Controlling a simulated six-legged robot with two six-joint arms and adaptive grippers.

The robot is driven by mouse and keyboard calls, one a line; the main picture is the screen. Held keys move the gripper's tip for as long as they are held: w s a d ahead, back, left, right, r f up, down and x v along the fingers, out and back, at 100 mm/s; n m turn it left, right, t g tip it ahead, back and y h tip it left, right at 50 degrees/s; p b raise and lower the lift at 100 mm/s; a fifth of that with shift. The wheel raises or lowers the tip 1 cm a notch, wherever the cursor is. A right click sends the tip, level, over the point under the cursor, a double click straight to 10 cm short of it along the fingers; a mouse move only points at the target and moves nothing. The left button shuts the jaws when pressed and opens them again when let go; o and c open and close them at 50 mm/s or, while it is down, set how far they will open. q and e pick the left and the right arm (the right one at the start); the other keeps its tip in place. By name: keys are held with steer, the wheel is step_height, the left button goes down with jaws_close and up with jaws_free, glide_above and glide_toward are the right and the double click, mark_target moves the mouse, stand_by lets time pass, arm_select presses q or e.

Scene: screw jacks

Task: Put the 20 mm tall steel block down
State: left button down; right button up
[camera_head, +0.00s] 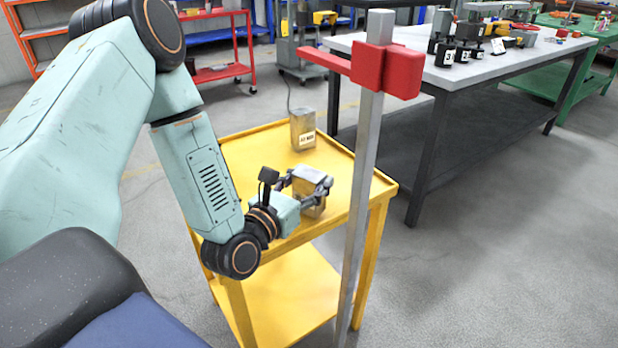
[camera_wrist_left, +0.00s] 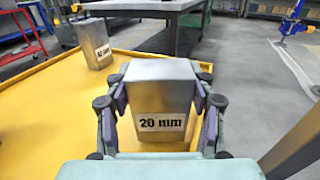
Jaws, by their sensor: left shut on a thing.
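The 20 mm steel block (camera_wrist_left: 160,87) is a grey metal block with a "20 mm" label facing my left wrist camera. It stands upright between the fingers of my left gripper (camera_wrist_left: 161,112), which is shut on it from both sides. In the head view the block (camera_head: 309,190) is at the near right part of the yellow cart's top (camera_head: 262,163), with my left gripper (camera_head: 305,188) around it. I cannot tell whether its underside touches the cart top. My right gripper is not in view.
Another labelled metal block (camera_head: 303,130) stands farther back on the cart, apart from the held one. A grey post (camera_head: 366,160) with a red slider (camera_head: 386,70) rises close by the cart's right side. A grey workbench (camera_head: 475,70) carries several black-based jacks. The cart's left top is clear.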

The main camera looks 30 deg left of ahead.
mark_target(304, 191)
arm_select(q)
steer(key=shift+f+b, duration=0.65)
steer(key=shift+b, duration=0.05)
stand_by(0.7)
steer(key=shift+c, duration=2.4)
jaws_free()
steer(key=shift+s, duration=0.1)
steer(key=shift+o, duration=0.5)
steer(key=shift+f, duration=0.1)
steer(key=shift+s, duration=0.1)
steer(key=shift+s, duration=3.6)
